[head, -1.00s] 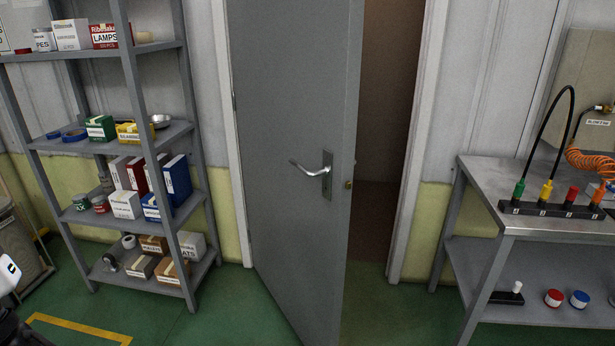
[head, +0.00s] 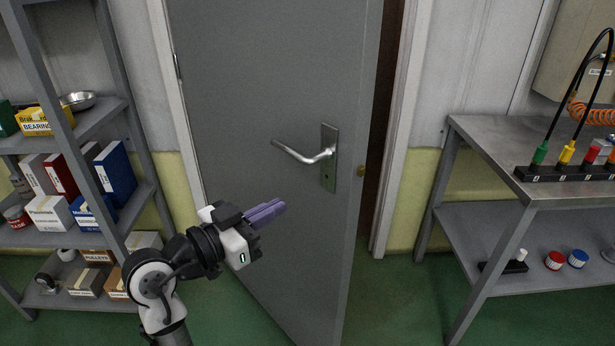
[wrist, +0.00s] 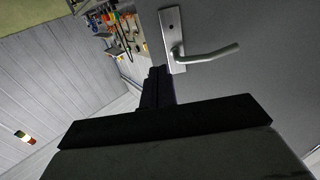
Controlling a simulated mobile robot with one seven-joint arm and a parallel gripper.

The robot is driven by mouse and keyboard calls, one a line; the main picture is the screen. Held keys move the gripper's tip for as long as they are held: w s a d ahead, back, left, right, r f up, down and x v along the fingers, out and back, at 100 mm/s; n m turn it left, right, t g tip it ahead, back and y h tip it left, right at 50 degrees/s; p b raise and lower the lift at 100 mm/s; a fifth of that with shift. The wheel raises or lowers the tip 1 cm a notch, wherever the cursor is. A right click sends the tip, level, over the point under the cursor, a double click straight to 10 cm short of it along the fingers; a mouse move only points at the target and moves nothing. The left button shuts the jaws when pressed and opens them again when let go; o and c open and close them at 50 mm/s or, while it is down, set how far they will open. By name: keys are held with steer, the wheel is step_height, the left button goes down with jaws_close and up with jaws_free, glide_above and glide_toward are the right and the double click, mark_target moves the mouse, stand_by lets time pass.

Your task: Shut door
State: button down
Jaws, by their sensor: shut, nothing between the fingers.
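The grey door (head: 270,80) stands ajar in the head view, hinged on its left, with a narrow dark gap at its right edge. Its silver lever handle (head: 305,153) sits on a metal plate near the right edge; it also shows in the wrist view (wrist: 207,54). My gripper (head: 268,212) is in front of the door, below and left of the handle, with its purple fingers shut and empty. In the wrist view the dark fingers (wrist: 157,88) show just beside the handle plate. I cannot tell whether the fingers touch the door.
A grey shelf (head: 95,125) with boxes and binders stands left of the door. A metal workbench (head: 480,135) with cables and plugs stands to the right. The white door frame (head: 402,130) is right of the gap. Green floor (head: 385,300) is free between door and bench.

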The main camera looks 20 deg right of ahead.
mark_target(341, 174)
steer(key=p+x, duration=0.2)
steer(key=x, duration=0.4)
steer(key=p+x, duration=0.2)
steer(key=x, duration=0.4)
steer(key=shift+d+r, duration=0.15)
steer(key=shift+d, duration=0.3)
steer(key=shift+w+d, duration=0.25)
steer(key=shift+d, duration=0.3)
